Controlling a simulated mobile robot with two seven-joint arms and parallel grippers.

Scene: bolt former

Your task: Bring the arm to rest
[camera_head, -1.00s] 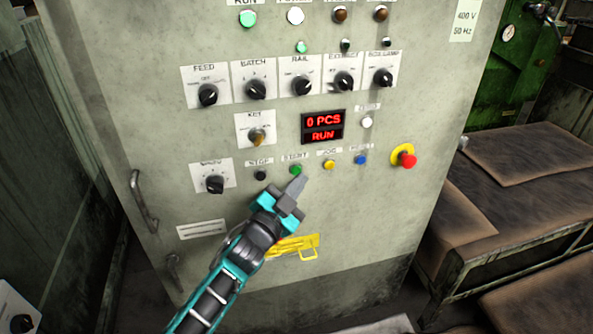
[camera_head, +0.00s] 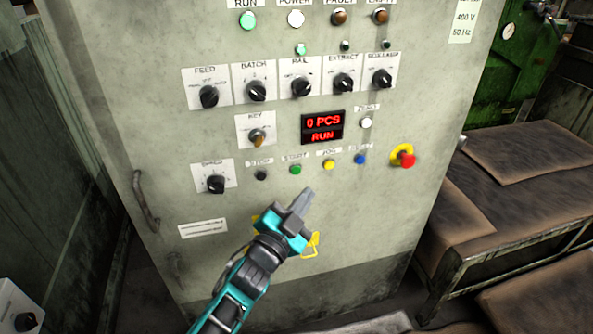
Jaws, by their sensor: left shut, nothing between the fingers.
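My left gripper (camera_head: 304,196) is shut and empty. It is in front of the lower part of the grey control cabinet (camera_head: 400,225), below the row of push buttons. The green START button (camera_head: 295,170) is just above the fingertips and fully visible, with a visible gap between them in the picture. The display (camera_head: 322,127) reads "0 PCS" and "RUN" in red. The green RUN lamp (camera_head: 247,19) is lit. My right gripper is not in view.
A red emergency stop button (camera_head: 406,160) sticks out at the right of the panel. A metal handle (camera_head: 143,203) is at the cabinet's left edge. A yellow latch (camera_head: 312,245) is partly hidden behind my gripper. A brown-topped bench (camera_head: 540,165) stands at the right.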

